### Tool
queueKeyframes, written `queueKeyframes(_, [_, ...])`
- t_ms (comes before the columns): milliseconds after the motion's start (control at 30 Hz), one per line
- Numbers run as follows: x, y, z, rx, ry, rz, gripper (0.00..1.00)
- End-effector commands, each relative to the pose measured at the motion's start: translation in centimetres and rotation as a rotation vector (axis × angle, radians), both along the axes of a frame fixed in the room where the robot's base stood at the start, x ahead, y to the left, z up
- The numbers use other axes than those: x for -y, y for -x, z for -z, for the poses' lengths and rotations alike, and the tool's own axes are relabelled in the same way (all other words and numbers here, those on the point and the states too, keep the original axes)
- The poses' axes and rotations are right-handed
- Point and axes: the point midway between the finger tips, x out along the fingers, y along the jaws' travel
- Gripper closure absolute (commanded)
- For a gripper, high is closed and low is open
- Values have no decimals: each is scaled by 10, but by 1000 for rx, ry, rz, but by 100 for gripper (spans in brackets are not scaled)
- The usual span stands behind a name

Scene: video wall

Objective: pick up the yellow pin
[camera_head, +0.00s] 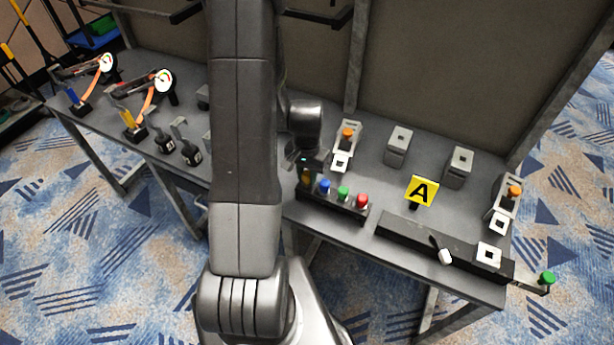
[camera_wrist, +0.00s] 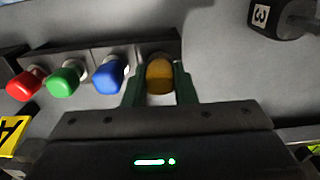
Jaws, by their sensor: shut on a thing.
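The yellow pin (camera_wrist: 160,77) sits between my gripper's two fingers at the end of a dark rack (camera_wrist: 95,57) in the wrist view. My gripper (camera_wrist: 160,88) is shut on it, with a finger on each side. In the head view the yellow pin (camera_head: 306,177) shows below my gripper (camera_head: 307,168), at the left end of the rack (camera_head: 333,206). The pin's lower end is hidden, so I cannot tell whether it is still seated in the rack.
Blue (camera_head: 324,186), green (camera_head: 343,193) and red (camera_head: 362,200) pins stand in the rack to the right. A yellow "A" sign (camera_head: 421,191) and a long dark box (camera_head: 415,235) are further right. Grey blocks (camera_head: 398,145) stand behind. Gauges (camera_head: 164,81) are at the far left.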

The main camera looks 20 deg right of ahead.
Motion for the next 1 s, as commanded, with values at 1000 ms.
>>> queueKeyframes(1000, [0,0,-94,1,1,0,99])
